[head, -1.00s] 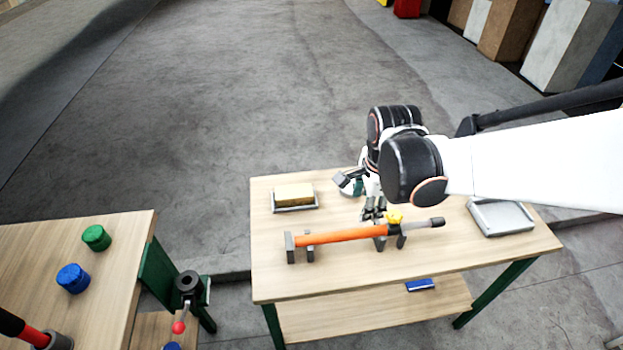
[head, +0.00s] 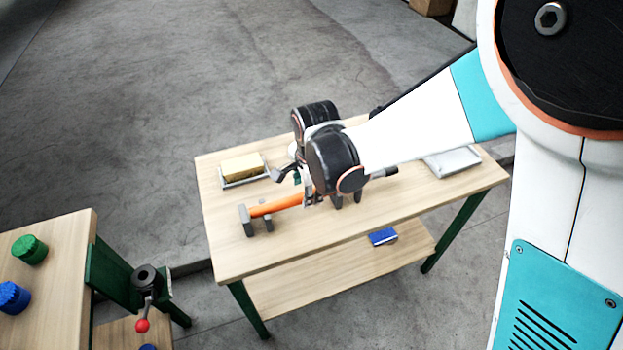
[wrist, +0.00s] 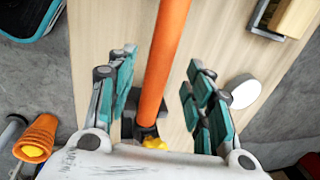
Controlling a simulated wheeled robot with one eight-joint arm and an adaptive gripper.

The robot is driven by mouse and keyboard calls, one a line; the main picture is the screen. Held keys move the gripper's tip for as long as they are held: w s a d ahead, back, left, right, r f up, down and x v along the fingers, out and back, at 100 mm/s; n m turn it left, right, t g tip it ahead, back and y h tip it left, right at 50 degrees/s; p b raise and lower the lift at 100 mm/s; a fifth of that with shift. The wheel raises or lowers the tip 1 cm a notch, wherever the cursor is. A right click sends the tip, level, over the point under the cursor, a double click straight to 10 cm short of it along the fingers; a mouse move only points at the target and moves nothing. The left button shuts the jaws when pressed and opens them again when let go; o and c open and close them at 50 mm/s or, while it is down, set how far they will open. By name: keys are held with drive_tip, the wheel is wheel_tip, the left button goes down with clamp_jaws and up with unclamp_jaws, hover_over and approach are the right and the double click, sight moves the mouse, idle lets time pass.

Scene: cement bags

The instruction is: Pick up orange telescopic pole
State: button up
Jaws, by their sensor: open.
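The orange telescopic pole (head: 275,206) lies level on grey holders on the wooden table in the head view. Its right part is partly hidden behind my arm. In the wrist view the orange pole (wrist: 165,58) runs from the top edge down between my open fingers, with a yellow knob (wrist: 155,143) at its lower end. My gripper (wrist: 160,95) is open, with one teal-padded finger on each side of the pole and gaps on both sides. In the head view my gripper (head: 309,196) is at the pole's middle; its fingers are partly hidden there.
A yellow block in a tray (head: 243,169) stands at the table's back left, and a grey tray (head: 452,162) at the right. A blue item (head: 383,237) lies on the lower shelf. Another table (head: 50,262) at the left holds green and blue caps. The wooden table's front is clear.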

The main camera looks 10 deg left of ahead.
drive_tip(key=f, duration=0.2)
drive_tip(key=f+b, duration=0.1)
drive_tip(key=shift+w+a, duration=0.15)
drive_tip(key=shift+w, duration=0.1)
clamp_jaws()
drive_tip(key=shift+r, duration=0.1)
wheel_tip(320, 180, up, 20)
drive_tip(key=p, duration=1.3)
drive_tip(key=shift+p, duration=0.3)
